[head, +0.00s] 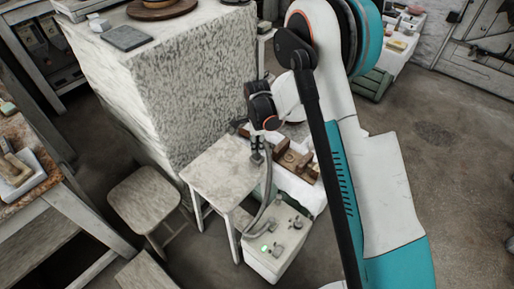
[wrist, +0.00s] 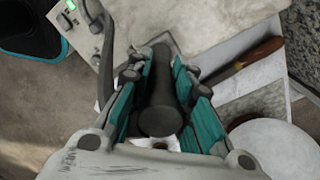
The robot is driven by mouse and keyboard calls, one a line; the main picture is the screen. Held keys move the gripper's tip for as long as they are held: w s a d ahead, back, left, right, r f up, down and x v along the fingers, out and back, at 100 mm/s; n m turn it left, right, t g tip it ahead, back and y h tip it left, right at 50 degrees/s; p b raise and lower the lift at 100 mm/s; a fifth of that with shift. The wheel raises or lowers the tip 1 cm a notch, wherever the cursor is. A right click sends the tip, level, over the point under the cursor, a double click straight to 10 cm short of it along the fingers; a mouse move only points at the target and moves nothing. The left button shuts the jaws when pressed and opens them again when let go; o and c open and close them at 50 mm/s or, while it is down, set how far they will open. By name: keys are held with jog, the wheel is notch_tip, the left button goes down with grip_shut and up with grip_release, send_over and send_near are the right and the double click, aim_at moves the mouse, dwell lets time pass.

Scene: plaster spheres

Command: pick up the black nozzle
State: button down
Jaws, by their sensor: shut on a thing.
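The black nozzle (wrist: 158,100) lies lengthwise between the teal finger pads of my gripper (wrist: 163,82) in the wrist view. The pads are shut on its sides, and its round end faces the camera. In the head view my gripper (head: 257,153) is small and dark, pointing down over the pale table (head: 222,172) beside the tall block. The nozzle cannot be made out clearly there. I cannot tell whether it touches the surface below.
A pale box with a green light (head: 277,245) stands in front of the table, with a grey hose (head: 265,200) rising from it. A tall speckled block (head: 180,85) stands close behind. A stool (head: 145,203) is at left. The right floor is open.

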notch_tip(320, 180, up, 17)
jog(key=p, duration=0.4)
jog(key=shift+f, duration=0.15)
